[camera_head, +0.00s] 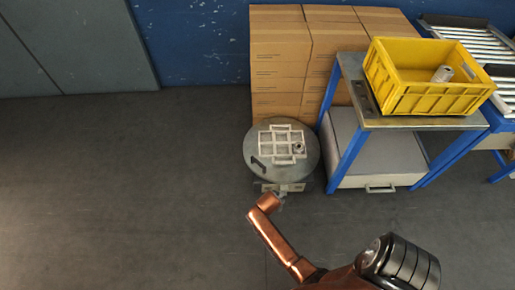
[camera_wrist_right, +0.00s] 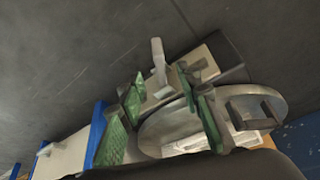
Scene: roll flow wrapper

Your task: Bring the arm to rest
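My copper-coloured right arm (camera_head: 275,240) comes in from the bottom of the head view, bent toward the round grey drum. Its gripper is hard to make out there. In the right wrist view, the right gripper (camera_wrist_right: 163,112) shows its green-padded fingers spread apart, with no object clearly held between them. The grey round top (camera_wrist_right: 168,130) of the drum lies beyond the fingers. My left gripper does not show in the head view.
The round drum (camera_head: 252,150) carries a pale frame and a small ring. Stacked cardboard boxes (camera_head: 278,55) stand behind it. A blue-legged table (camera_head: 415,122) holds a yellow crate (camera_head: 425,98) with a pale roll (camera_head: 442,73). A roller conveyor (camera_head: 465,38) is at the right. The left floor is clear.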

